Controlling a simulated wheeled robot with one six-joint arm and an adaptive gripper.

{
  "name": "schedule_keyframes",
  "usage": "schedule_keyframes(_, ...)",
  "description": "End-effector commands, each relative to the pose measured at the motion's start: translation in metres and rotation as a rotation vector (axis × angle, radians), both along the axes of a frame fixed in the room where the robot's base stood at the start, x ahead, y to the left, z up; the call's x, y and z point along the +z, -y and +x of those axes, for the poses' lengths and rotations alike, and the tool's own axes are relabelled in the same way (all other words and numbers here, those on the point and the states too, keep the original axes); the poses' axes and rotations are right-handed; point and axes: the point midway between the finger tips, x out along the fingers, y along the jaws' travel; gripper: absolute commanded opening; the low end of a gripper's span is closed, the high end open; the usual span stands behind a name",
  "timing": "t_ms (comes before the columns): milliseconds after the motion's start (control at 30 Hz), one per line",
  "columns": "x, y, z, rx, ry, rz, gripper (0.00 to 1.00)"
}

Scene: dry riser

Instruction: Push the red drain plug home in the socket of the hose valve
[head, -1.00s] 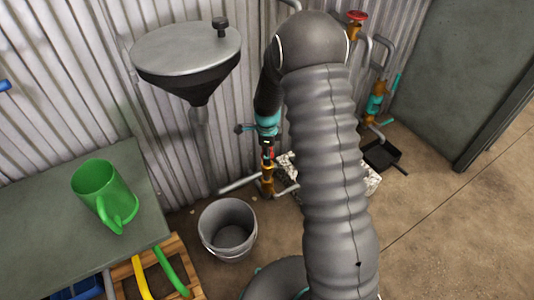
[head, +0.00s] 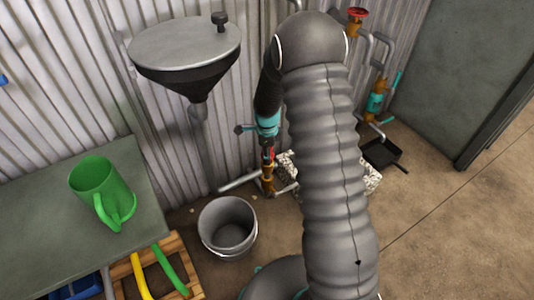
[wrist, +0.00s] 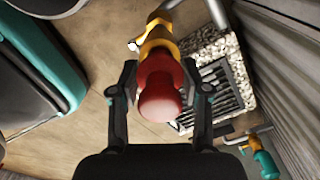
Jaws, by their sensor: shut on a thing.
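The red drain plug (wrist: 160,90) is between the two fingers of my gripper (wrist: 161,84) in the wrist view, and the gripper is shut on it. The brass hose valve (wrist: 157,40) lies right beyond the plug, in line with it. The plug hides the socket mouth, so I cannot tell how deep it sits. In the head view my gripper (head: 268,142) is above the brass valve (head: 268,182), with a little red of the plug showing between them. My arm hides part of this area.
A stone-edged drain grate (wrist: 232,62) lies beside the valve. A grey bucket (head: 228,228) stands on the floor to the left, below a large funnel (head: 188,45). A green jug (head: 98,190) stands on the table. Pipes with a red handwheel (head: 357,14) run along the wall at right.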

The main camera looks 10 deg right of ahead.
Motion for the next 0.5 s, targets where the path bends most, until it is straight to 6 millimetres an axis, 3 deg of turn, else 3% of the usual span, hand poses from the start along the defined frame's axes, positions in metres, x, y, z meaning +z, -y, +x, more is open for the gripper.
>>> schedule_keyframes(500, -0.0071, 0.0000, 0.0000, 0.000, 0.000, 0.000, 0.19)
